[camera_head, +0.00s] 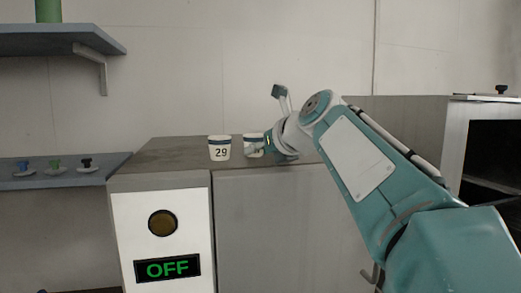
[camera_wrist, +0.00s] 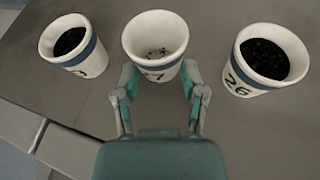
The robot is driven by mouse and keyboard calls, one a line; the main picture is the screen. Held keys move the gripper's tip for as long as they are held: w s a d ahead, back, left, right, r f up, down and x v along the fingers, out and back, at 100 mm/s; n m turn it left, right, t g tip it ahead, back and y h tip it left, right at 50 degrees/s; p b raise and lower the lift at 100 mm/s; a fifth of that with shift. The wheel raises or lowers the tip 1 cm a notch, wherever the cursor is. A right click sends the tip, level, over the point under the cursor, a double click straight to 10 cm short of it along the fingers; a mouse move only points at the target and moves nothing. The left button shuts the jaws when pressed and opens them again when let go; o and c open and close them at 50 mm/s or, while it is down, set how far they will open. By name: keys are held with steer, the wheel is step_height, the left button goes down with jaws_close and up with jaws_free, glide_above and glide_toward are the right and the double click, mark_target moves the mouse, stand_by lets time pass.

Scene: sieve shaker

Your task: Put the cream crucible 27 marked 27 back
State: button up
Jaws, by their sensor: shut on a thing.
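The cream crucible 27 (camera_wrist: 155,45) stands between the fingers of my gripper (camera_wrist: 159,77) in the wrist view. My gripper is shut on it from both sides. It is white-cream with a blue band, a partly covered mark ending in 7, and only a few dark specks inside. In the head view, a crucible (camera_head: 252,146) shows beside my gripper (camera_head: 266,144), partly covered by it. It looks upright and at bench-top height; I cannot tell whether its base touches the surface.
Crucible 29 (camera_head: 219,148) stands to the left on the grey bench top (camera_head: 170,152). Crucible 26 (camera_wrist: 265,60) stands to the right in the wrist view. Another dark-filled crucible (camera_wrist: 75,46) is at left there. A panel reading OFF (camera_head: 167,268) is below; a shelf (camera_head: 60,40) hangs at left.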

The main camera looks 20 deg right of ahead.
steer(key=o, duration=1.2)
steer(key=shift+c, duration=0.2)
steer(key=shift+r, duration=0.1)
steer(key=v, duration=1.2)
